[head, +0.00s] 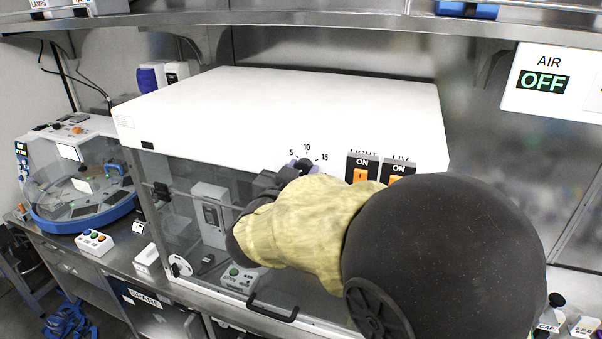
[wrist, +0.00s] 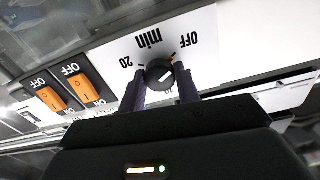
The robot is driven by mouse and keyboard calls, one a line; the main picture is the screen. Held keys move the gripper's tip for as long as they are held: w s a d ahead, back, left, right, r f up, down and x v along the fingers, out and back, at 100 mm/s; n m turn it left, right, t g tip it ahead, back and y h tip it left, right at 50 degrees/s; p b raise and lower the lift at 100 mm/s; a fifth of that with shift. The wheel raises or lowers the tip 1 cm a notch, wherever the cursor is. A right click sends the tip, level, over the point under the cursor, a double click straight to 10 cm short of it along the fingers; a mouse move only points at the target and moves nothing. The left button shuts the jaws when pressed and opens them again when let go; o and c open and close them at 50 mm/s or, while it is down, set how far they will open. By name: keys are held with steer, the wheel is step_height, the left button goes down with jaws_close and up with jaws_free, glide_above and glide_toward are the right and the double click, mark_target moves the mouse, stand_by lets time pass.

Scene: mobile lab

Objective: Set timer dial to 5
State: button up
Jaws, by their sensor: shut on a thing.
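The timer dial (wrist: 159,72) is a round black knob on a white panel, seen upside down in the wrist view. My gripper (wrist: 160,82) is shut on the dial, one dark finger on each side. In the head view the scale numbers 5, 10 and 15 show above the dial (head: 306,162). My arm hides the lower part. I cannot tell which number the line points to.
Orange LIGHT and UV switches (head: 361,170) sit just right of the dial on the white cabinet (head: 270,105). Its glass front (head: 180,195) is below left. A blue-rimmed machine (head: 80,190) stands at the left. A shelf (head: 300,18) runs above.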

steer(key=shift+f, duration=0.1)
steer(key=m+b, duration=0.2)
steer(key=b, duration=0.1)
steer(key=shift+f+m, duration=0.15)
steer(key=shift+m, duration=0.25)
steer(key=m+b, duration=0.3)
steer(key=b, duration=0.1)
steer(key=shift+f+m+b, duration=0.1)
steer(key=shift+m+b, duration=0.3)
steer(key=m+b, duration=0.3)
steer(key=shift+r+m+b, duration=0.2)
steer(key=shift+m+b, duration=0.7)
steer(key=shift+b, duration=0.1)
steer(key=shift+r, duration=0.1)
steer(key=o, duration=1)
